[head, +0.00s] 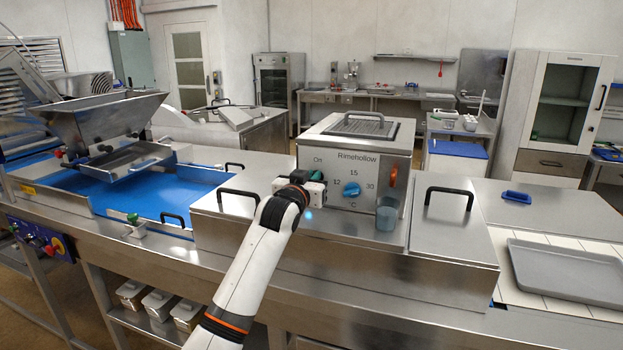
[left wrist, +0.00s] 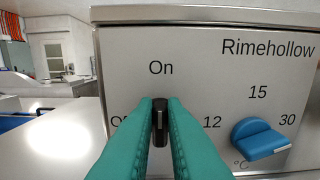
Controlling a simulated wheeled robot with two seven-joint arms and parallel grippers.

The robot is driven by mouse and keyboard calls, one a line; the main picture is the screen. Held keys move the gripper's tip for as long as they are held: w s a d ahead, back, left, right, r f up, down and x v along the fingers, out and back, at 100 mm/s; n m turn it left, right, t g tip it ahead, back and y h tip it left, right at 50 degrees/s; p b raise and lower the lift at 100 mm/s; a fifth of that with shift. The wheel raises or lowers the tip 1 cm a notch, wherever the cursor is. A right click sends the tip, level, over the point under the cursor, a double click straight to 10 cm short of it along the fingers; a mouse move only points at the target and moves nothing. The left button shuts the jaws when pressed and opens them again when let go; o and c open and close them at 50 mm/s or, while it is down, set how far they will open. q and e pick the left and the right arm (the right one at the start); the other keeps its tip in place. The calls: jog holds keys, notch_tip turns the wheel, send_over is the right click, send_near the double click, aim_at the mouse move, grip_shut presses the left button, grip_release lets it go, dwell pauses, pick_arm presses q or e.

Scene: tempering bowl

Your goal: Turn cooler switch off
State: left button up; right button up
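The cooler (head: 352,165) is a steel box marked Rimehollow, standing on the steel counter. Its black switch (left wrist: 160,112) shows in the left wrist view, with its light line upright toward the "On" label above it. The "Off" label at the left is partly hidden by a finger. My left gripper (left wrist: 160,108) has its teal fingers on both sides of the switch, closed against it. In the head view my left gripper (head: 312,190) is at the left of the cooler's front and hides the switch. My right gripper is out of view.
A blue temperature knob (left wrist: 260,138) is right of the switch. Handled steel lids (head: 455,232) flank the cooler. A grey tray (head: 570,275) lies at the far right.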

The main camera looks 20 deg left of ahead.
pick_arm(q)
grip_shut()
jog(key=n, duration=0.2)
jog(key=n+p, duration=0.2)
jog(key=n, duration=0.1)
jog(key=shift+a+n, duration=0.25)
jog(key=shift+n, duration=0.05)
jog(key=n+p, duration=0.1)
jog(key=n, duration=0.1)
jog(key=n+p, duration=0.2)
jog(key=n, duration=0.1)
jog(key=shift+a+f+n, duration=0.15)
jog(key=shift+a+n, duration=0.05)
jog(key=shift+n, duration=0.1)
jog(key=n+p, duration=0.2)
jog(key=n, duration=0.1)
jog(key=shift+a+f, duration=0.1)
jog(key=shift+f, duration=0.1)
jog(key=shift+f+n+p, duration=0.15)
jog(key=shift+n+p, duration=0.35)
jog(key=shift+n, duration=0.45)
jog(key=shift+f+n+p, duration=0.15)
jog(key=shift+n+p, duration=0.3)
jog(key=shift+n, duration=0.5)
